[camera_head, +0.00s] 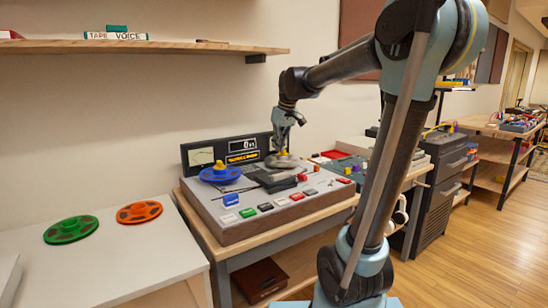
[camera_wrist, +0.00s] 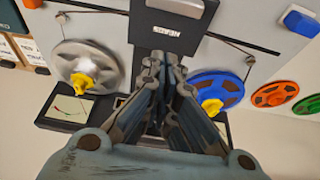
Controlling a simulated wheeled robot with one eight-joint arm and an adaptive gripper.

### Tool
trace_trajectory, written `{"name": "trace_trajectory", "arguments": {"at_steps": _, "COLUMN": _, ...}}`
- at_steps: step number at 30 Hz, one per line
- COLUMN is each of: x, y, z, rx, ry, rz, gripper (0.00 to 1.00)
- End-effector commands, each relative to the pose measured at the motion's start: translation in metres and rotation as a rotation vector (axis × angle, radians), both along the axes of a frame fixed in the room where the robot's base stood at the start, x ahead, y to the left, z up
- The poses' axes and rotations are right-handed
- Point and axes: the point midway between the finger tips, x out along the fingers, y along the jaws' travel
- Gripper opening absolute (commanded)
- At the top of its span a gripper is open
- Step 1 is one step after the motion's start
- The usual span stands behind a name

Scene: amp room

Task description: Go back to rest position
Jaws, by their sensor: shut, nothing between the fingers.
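My gripper (camera_head: 281,160) is low over the back of the grey tape machine (camera_head: 290,214), in front of its black meter panel. In the wrist view my gripper (camera_wrist: 166,68) is shut and empty, its fingers together. A grey reel (camera_wrist: 88,68) with a yellow hub knob and a blue reel (camera_wrist: 222,88) with a yellow hub knob sit on the machine, one on each side of the fingers. The blue reel also shows in the head view (camera_head: 220,174). The fingertips overlap the black head block; whether they touch it cannot be told.
A green reel (camera_head: 71,229) and an orange reel (camera_head: 139,212) lie on the white table (camera_head: 130,265) at left. A shelf (camera_head: 150,46) with tape boxes hangs above. A dark cabinet (camera_head: 440,185) stands at right. Open wooden floor (camera_head: 485,250) lies at lower right.

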Motion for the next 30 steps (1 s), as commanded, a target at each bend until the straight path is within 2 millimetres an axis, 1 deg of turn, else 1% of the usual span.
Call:
{"name": "trace_trajectory", "arguments": {"at_steps": 2, "x": -0.012, "y": -0.009, "z": -0.004, "rx": -0.002, "ry": 0.005, "rz": -0.019, "gripper": 0.0}}
{"name": "trace_trajectory", "arguments": {"at_steps": 5, "x": -0.034, "y": -0.027, "z": -0.014, "rx": -0.006, "ry": 0.014, "rz": -0.055, "gripper": 0.0}}
{"name": "trace_trajectory", "arguments": {"at_steps": 9, "x": -0.075, "y": -0.055, "z": -0.034, "rx": -0.012, "ry": 0.032, "rz": -0.124, "gripper": 0.0}}
{"name": "trace_trajectory", "arguments": {"at_steps": 14, "x": -0.121, "y": -0.084, "z": -0.062, "rx": -0.02, "ry": 0.051, "rz": -0.205, "gripper": 0.0}}
{"name": "trace_trajectory", "arguments": {"at_steps": 21, "x": -0.189, "y": -0.12, "z": -0.11, "rx": -0.03, "ry": 0.081, "rz": -0.325, "gripper": 0.0}}
{"name": "trace_trajectory", "arguments": {"at_steps": 23, "x": -0.206, "y": -0.127, "z": -0.124, "rx": -0.034, "ry": 0.088, "rz": -0.353, "gripper": 0.0}}
{"name": "trace_trajectory", "arguments": {"at_steps": 27, "x": -0.244, "y": -0.142, "z": -0.158, "rx": -0.039, "ry": 0.104, "rz": -0.423, "gripper": 0.0}}
{"name": "trace_trajectory", "arguments": {"at_steps": 30, "x": -0.268, "y": -0.151, "z": -0.182, "rx": -0.042, "ry": 0.115, "rz": -0.469, "gripper": 0.0}}
